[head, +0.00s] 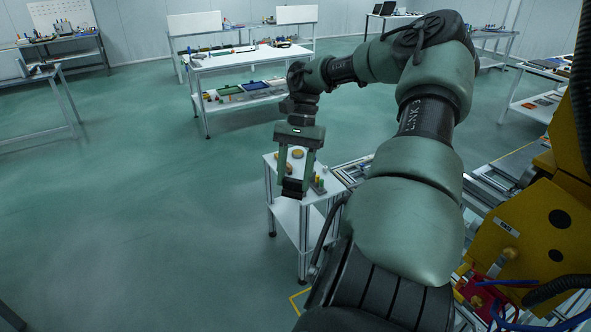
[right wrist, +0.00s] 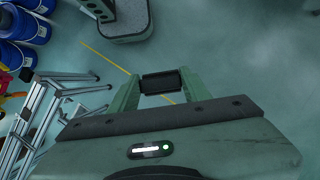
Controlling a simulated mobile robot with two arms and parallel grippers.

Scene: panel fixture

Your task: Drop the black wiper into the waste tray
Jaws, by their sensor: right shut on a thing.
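My right gripper (head: 293,180) hangs pointing down from the arm that crosses the head view. It is shut on the black wiper (head: 292,188), a dark block held across its fingertips. In the right wrist view the wiper (right wrist: 160,82) sits between the two green fingers (right wrist: 164,80), with floor behind it. In the head view the gripper appears in front of a small white table. I cannot make out which thing is the waste tray. My left gripper is not in view.
The small white table (head: 284,209) carries several small round and upright items. A white workbench (head: 238,62) with shallow trays on its lower shelf stands farther back. A yellow machine (head: 525,235) is at the right. Open green floor (head: 130,220) lies at the left.

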